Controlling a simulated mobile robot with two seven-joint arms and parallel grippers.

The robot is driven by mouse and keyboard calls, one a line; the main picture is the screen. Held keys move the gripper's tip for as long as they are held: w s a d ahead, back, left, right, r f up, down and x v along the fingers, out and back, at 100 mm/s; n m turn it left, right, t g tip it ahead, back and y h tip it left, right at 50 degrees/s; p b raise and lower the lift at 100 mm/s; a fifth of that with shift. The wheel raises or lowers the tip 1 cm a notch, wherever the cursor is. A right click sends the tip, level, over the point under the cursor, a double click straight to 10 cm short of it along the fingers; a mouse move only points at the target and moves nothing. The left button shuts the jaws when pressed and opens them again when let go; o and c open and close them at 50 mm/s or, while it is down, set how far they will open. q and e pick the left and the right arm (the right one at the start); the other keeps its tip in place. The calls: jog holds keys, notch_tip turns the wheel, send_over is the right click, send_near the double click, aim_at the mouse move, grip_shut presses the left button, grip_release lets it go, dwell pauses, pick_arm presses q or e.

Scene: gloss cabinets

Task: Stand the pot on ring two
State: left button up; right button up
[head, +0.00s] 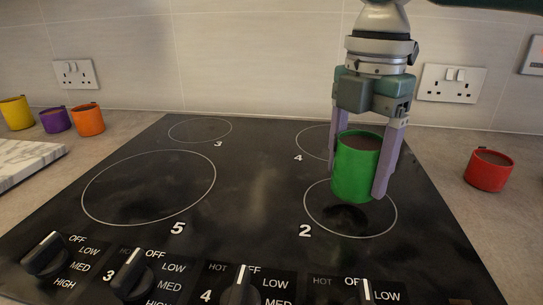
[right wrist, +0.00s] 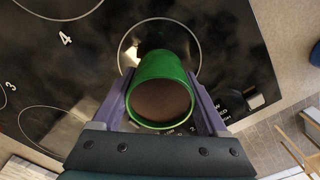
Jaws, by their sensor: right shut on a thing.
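A green pot (head: 356,168) with brown contents is held upright between the fingers of my right gripper (head: 364,170). The pot is over ring two (head: 385,229) on the black hob, with a dark shadow below it. It seems to be a little above the glass. In the right wrist view, the pot (right wrist: 160,76) sits between the two purple fingers of my right gripper (right wrist: 162,100), and ring two (right wrist: 124,40) shows around and beyond it. My left gripper is not in view.
The hob (head: 250,165) also has rings marked 3, 4 and 5, all bare. Control knobs (head: 240,290) line its front. A red pot (head: 489,170) stands right of the hob. Yellow (head: 17,113), purple (head: 56,120) and orange (head: 88,119) pots stand at the left.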

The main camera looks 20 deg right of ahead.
aim_at(361, 140)
jog(key=shift+f, duration=1.05)
jog(key=shift+f, duration=0.1)
jog(key=o, duration=1.6)
jog(key=shift+r, duration=0.35)
notch_tip(361, 140, up, 11)
jog(key=shift+f+p, duration=0.1)
jog(key=shift+p, duration=0.55)
jog(key=shift+r, duration=0.4)
